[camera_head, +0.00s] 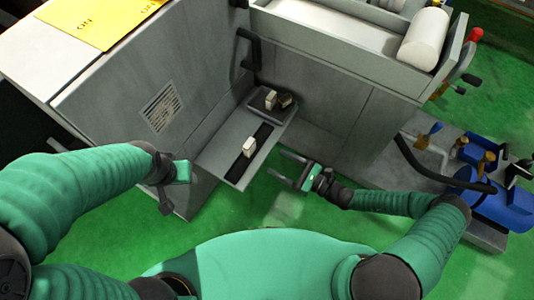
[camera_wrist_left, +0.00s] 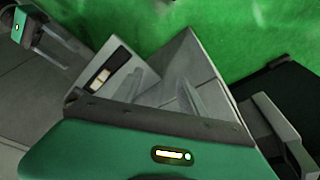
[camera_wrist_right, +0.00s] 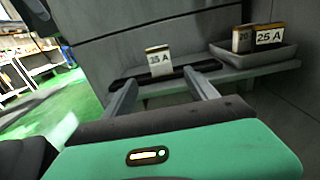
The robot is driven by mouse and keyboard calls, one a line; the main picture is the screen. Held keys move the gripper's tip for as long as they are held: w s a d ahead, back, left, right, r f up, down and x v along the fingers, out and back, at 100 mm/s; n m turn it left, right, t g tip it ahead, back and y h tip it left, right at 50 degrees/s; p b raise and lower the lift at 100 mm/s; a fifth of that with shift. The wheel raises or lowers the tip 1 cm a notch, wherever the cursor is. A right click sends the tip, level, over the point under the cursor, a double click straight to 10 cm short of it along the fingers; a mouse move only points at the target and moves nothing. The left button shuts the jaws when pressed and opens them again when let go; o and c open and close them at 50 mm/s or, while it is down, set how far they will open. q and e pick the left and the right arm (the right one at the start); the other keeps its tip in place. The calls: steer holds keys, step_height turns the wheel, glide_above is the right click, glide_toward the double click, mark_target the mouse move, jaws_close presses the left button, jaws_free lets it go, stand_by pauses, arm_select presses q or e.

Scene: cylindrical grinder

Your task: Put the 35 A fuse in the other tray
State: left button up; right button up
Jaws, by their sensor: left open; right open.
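The 35 A fuse (camera_head: 249,146) is a small pale block standing on a dark, narrow tray (camera_head: 262,134) on the grey shelf. Its label reads 35 A in the right wrist view (camera_wrist_right: 158,61). The other tray (camera_wrist_right: 262,57) lies farther along the shelf and holds a 25 A fuse (camera_wrist_right: 270,36) and a fuse that seems marked 20 (camera_wrist_right: 242,38). My right gripper (camera_head: 278,163) is open and empty, right of the shelf, its fingers pointing toward the 35 A fuse. My left gripper (camera_head: 174,188) is open and empty, left of the shelf.
The grey shelf (camera_head: 212,150) juts from the grinder's grey cabinet (camera_head: 325,115), with an upright panel (camera_head: 140,95) on its left. A black handle (camera_head: 246,50) sticks out above the trays. Blue pump equipment (camera_head: 495,205) stands at right. Green floor is clear before the shelf.

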steer(key=s+d+r+n+g+h, duration=0.1)
steer(key=s+d+n+g+h, duration=0.15)
steer(key=s+n+g, duration=0.4)
steer(key=s+d+r+n+g+h, duration=0.1)
steer(key=s+d+n+g+h, duration=0.1)
steer(key=s+n+g+h, duration=0.35)
steer(key=d+r+n+t+h, duration=0.2)
steer(key=d+r+n+h, duration=0.1)
steer(key=r+n, duration=0.3)
steer(key=w+d+r+n+t+h, duration=0.1)
steer(key=d+r+n+t+h, duration=0.1)
steer(key=r+n, duration=0.5)
step_height(320, 180, up, 4)
steer(key=shift+w+d+r+h, duration=0.1)
steer(key=shift+w+d+h, duration=0.1)
steer(key=shift+d+h, duration=0.6)
steer(key=w+p+v, duration=0.2)
steer(key=p+v, duration=0.9)
steer(key=p, duration=0.1)
steer(key=w+r+p+v, duration=0.1)
steer(key=w+p+v, duration=0.2)
steer(key=p+v, duration=0.9)
steer(key=shift+r, duration=0.3)
steer(key=shift+w+a, duration=0.15)
